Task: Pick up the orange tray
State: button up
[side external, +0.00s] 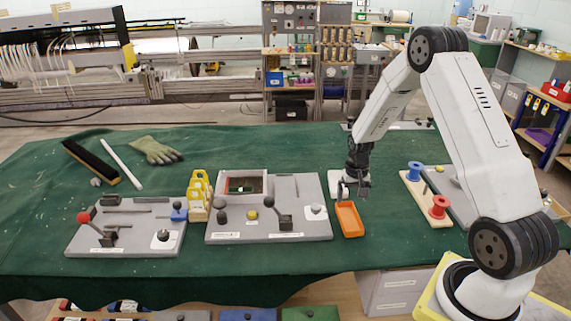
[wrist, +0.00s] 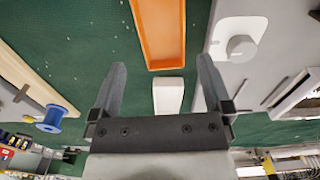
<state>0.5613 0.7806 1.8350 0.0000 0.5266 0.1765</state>
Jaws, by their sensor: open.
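The orange tray (side external: 349,220) is a small open rectangular tray lying on the green cloth, just right of the middle grey board. My gripper (side external: 354,188) is near the tray's far end in the side view. In the wrist view my gripper (wrist: 157,85) is open, its two dark fingers spread with nothing held between them. The tray (wrist: 160,62) lies beyond the fingertips there, its upper part cut off by the frame. A small white block (wrist: 168,95) lies between the fingers and the tray's near end. The side view does not show the gap between gripper and tray clearly.
The middle grey board (side external: 268,237), with knobs and levers, stands close left of the tray. A wooden board (side external: 425,199) with blue and red spools stands to its right. Another grey board (side external: 125,246) is further left. Green cloth is clear in front of the tray.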

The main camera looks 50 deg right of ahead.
aim_at(348, 220)
jog(key=shift+f, duration=1.3)
jog(key=shift+f, duration=0.1)
jog(key=shift+w+f, duration=0.1)
jog(key=shift+f, duration=2.4)
jog(key=c, duration=1)
